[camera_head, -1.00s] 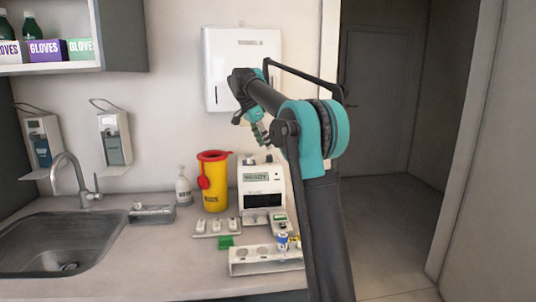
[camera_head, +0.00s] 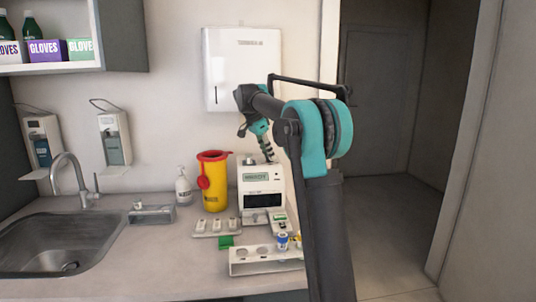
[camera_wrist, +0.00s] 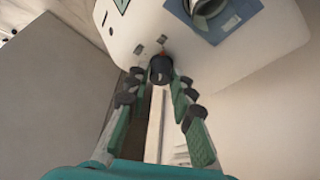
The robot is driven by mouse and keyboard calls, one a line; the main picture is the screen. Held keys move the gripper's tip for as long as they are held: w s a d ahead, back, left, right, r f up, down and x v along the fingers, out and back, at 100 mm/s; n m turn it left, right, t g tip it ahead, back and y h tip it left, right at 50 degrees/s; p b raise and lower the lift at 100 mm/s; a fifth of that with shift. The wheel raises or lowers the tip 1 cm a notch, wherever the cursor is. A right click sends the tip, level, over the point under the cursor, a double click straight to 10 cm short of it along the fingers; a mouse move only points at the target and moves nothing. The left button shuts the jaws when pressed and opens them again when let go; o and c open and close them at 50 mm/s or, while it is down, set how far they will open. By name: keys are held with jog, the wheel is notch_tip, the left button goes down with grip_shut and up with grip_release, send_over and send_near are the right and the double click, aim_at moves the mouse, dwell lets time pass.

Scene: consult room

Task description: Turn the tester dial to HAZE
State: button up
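The tester (camera_head: 263,187) is a white boxy device with a small greenish display and a dark window, standing on the counter near the wall. In the wrist view its pale face (camera_wrist: 255,45) fills the top. A dark round dial (camera_wrist: 161,69) sits there with a small red mark at its far edge and small grey marks around it; I cannot read any of them. My gripper (camera_wrist: 160,82) has its fingers apart, one on each side of the dial, with narrow gaps visible. In the head view my gripper (camera_head: 267,151) points down at the top of the tester.
A yellow bin with a red lid (camera_head: 213,190) stands left of the tester. A white rack (camera_head: 252,268) with vials, a green block (camera_head: 226,242) and small white items (camera_head: 216,227) lie in front. A sink (camera_head: 60,243) is at the left. The doorway at right is open.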

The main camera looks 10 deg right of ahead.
grip_shut()
jog(key=n+t, duration=0.1)
jog(key=n, duration=0.1)
jog(key=n+t+y, duration=0.1)
jog(key=n, duration=0.2)
jog(key=shift+s+d+n, duration=0.15)
jog(key=shift+n, duration=0.15)
jog(key=n+y, duration=0.1)
jog(key=n, duration=0.2)
jog(key=n+y, duration=0.1)
jog(key=n, duration=0.2)
jog(key=shift+d+t, duration=0.1)
jog(key=shift+t, duration=0.3)
jog(key=shift+n, duration=0.3)
jog(key=o, duration=0.8)
grip_release()
